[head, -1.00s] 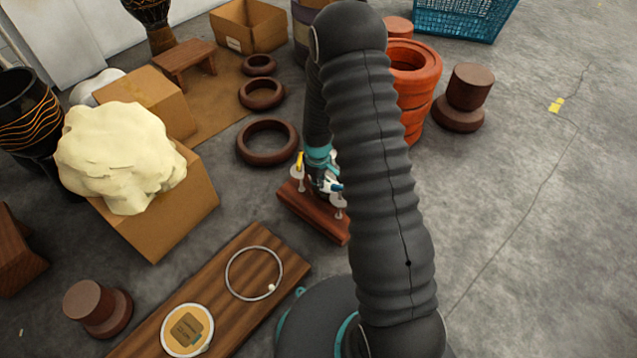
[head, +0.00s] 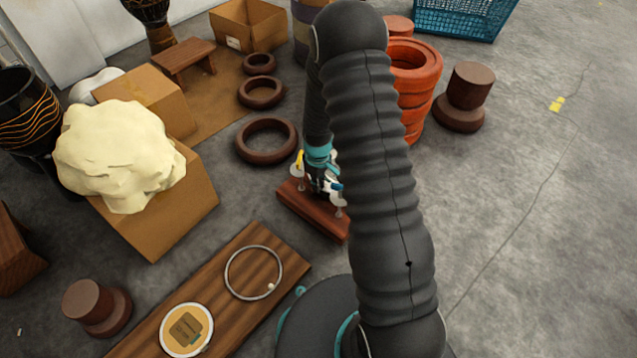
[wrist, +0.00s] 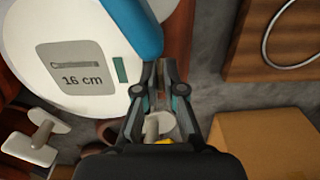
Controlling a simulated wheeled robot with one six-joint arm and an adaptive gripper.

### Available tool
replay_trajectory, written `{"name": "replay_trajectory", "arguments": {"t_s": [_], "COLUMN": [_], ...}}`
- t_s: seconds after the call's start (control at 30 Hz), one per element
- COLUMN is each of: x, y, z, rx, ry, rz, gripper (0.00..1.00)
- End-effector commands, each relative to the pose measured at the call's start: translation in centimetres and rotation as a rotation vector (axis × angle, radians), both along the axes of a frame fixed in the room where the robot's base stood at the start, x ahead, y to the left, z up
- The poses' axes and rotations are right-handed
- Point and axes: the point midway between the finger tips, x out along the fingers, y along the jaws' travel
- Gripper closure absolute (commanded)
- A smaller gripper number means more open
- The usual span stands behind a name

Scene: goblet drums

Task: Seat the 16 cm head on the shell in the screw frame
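A white disc marked "16 cm" (wrist: 75,60), the head, fills the upper left of the wrist view. A blue piece (wrist: 138,25) lies across its edge, and its lower end is by my fingertips. My gripper (wrist: 160,72) has its fingertips close together beside the disc's edge. I cannot tell whether they hold the blue piece or anything else. In the head view the screw frame (head: 315,212) is a red-brown base with white knobs, and my wrist is down over it. The shell is hidden or cannot be told apart there.
A wooden board (head: 230,268) left of the frame bears a metal ring (head: 228,280) and a round tan-centred head (head: 187,330). The floor at right is mostly clear.

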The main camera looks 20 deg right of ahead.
Motion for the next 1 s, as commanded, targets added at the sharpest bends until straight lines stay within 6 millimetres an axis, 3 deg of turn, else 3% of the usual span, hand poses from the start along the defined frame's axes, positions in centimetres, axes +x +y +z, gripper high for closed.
{"name": "replay_trajectory", "arguments": {"t_s": [0.03, 0.1, 0.37, 0.53, 1.0], "x": [0.0, 0.0, 0.0, 0.0, 0.0], "y": [0.0, 0.0, 0.0, 0.0, 0.1], "z": [0.0, 0.0, 0.0, 1.0, 9.6], "rx": [0.0, 0.0, 0.0, 0.0, 0.0], "ry": [0.0, 0.0, 0.0, -0.001, -0.004], "rz": [0.0, 0.0, 0.0, 0.0, 0.0], "gripper": [0.76, 0.64, 0.64, 0.64, 0.64]}}
